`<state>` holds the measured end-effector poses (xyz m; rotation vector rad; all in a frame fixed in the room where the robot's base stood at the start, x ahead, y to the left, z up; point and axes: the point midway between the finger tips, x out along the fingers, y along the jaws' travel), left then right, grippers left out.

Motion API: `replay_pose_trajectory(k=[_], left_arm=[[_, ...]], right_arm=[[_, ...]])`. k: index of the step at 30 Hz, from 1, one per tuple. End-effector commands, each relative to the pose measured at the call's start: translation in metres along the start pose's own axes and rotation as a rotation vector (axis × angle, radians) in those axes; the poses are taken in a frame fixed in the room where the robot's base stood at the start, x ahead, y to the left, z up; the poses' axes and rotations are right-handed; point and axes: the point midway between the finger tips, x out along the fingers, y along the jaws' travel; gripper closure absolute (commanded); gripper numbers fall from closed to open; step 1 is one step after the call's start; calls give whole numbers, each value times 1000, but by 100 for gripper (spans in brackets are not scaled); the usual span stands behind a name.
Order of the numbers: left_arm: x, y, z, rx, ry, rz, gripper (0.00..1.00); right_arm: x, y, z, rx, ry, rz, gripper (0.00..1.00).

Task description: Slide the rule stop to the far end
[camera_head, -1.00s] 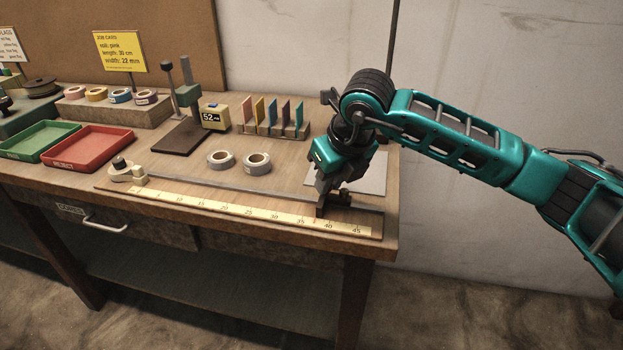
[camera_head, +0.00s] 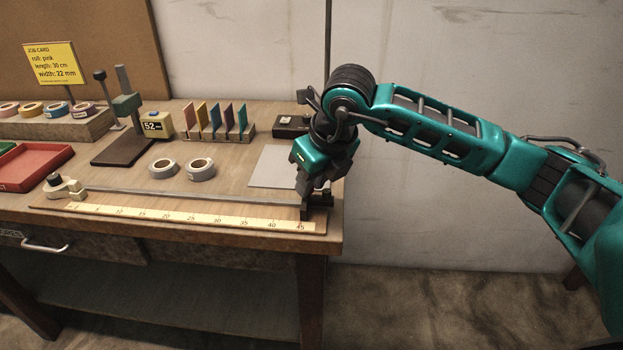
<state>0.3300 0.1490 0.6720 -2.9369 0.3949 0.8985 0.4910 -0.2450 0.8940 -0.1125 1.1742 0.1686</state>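The rule (camera_head: 190,217) is a pale yellow scale along the front of the bench, with numbers rising to 45 at its right end. A metal rail (camera_head: 180,193) runs behind it. The dark rule stop (camera_head: 319,200) sits at the right end of the rail, just past the 45 mark. My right gripper (camera_head: 308,188) points down at the stop, its dark fingers against or very close to it. The fingers blend with the stop, so their opening and any hold are unclear. My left gripper is out of view.
Two grey tape rolls (camera_head: 201,169) lie behind the rail. A grey sheet (camera_head: 272,168) lies left of my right gripper. Upright coloured cards (camera_head: 215,118) and a yellow display block (camera_head: 157,124) stand farther back. The bench's right edge is close to the stop.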

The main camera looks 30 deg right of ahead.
Motion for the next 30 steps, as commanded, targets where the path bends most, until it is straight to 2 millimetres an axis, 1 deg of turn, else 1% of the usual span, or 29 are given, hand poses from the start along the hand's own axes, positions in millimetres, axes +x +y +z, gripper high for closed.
replay_pose_trajectory(k=[8, 11, 14, 24, 27, 30], left_arm=[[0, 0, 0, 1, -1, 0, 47], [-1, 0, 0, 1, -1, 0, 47], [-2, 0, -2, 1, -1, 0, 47], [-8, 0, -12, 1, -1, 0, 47], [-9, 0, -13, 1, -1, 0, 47], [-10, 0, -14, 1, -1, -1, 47]], right_arm=[[0, 0, 0, 0, -1, 0, 70], [-6, 0, 1, 0, -2, 0, 70], [-20, 0, 1, 0, -3, 0, 70], [-95, 0, 2, -1, -4, -1, 70], [-111, 0, 1, 0, -3, 0, 70], [-122, 0, 1, 0, -2, 0, 70]])
